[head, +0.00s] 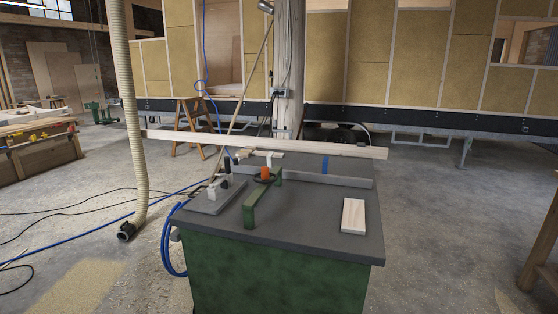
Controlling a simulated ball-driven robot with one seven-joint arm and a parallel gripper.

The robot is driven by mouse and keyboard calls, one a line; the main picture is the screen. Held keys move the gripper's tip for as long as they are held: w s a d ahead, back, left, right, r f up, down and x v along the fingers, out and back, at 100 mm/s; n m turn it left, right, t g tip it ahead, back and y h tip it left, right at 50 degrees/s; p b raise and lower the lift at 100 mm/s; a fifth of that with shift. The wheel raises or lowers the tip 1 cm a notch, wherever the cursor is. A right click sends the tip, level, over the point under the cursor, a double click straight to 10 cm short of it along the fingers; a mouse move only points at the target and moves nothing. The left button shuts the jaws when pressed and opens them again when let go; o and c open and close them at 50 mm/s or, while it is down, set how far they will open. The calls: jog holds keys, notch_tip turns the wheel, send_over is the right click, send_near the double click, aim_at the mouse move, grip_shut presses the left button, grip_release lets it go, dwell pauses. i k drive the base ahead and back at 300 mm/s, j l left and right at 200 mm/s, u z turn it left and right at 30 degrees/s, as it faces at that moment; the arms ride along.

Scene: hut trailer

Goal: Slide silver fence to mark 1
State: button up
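A long grey, silver-looking fence (335,180) lies across the dark top of a green machine (300,225), toward its back right. A blue strip (325,165) shows just behind the fence on the machine top. I cannot read any number on it, and I cannot tell which spot is mark 1. A green arm-shaped bracket (250,210) with an orange part (266,174) near its upper end stands by the fence's left end and partly hides that area. My gripper is not in view.
A pale wood block (353,216) lies on the right of the machine top. A long board (320,148) spans behind the machine. A ribbed hose (130,110) hangs at left, with blue and black cables on the floor. The concrete floor at right is mostly clear.

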aim_at(309, 177)
jog(key=i, duration=1.1)
jog(key=i+u, duration=0.85)
jog(key=i+l+u, duration=0.2)
jog(key=i+u, duration=0.2)
jog(key=i+j+u, duration=0.25)
jog(key=i+u, duration=0.2)
jog(key=i+j+u, duration=0.15)
jog(key=i+u, duration=0.7)
jog(key=i+z, duration=0.2)
jog(key=i, duration=0.2)
jog(key=i+j+z, duration=0.2)
jog(key=i, duration=0.15)
